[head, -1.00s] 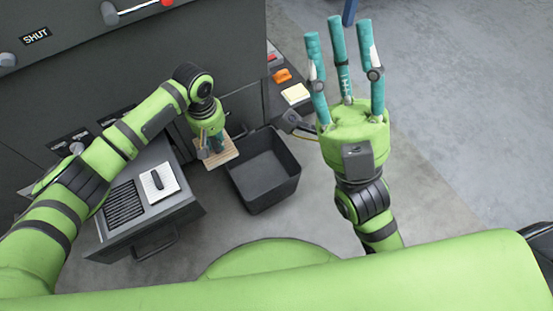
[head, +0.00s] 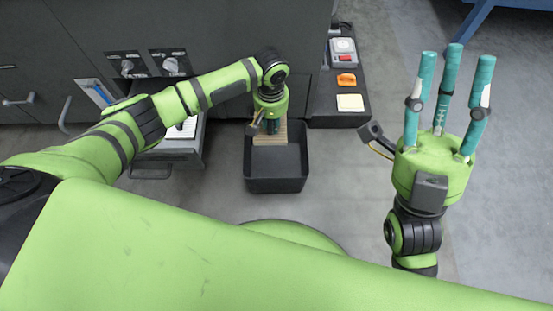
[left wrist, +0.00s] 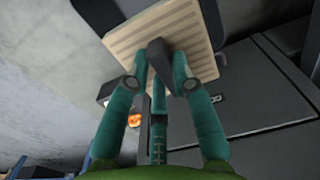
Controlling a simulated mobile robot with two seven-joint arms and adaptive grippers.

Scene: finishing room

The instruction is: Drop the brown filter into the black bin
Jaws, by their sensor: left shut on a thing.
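The brown filter (head: 262,139) is a pale brown, ribbed square panel. My left gripper (head: 270,125) is shut on it, and in the head view both are at the back edge of the black bin. In the left wrist view the filter (left wrist: 180,28) shows its ribbed face, with the fingers closed around its dark grip. The black bin (head: 276,186) stands on the floor, its front wall and part of its inside visible; the filter covers part of its back rim. My right gripper (head: 456,64) is open and empty, fingers spread upward, well right of the bin.
A dark cabinet with knobs (head: 150,65) stands behind. A pulled-out drawer (head: 185,155) is left of the bin, partly behind my left arm.

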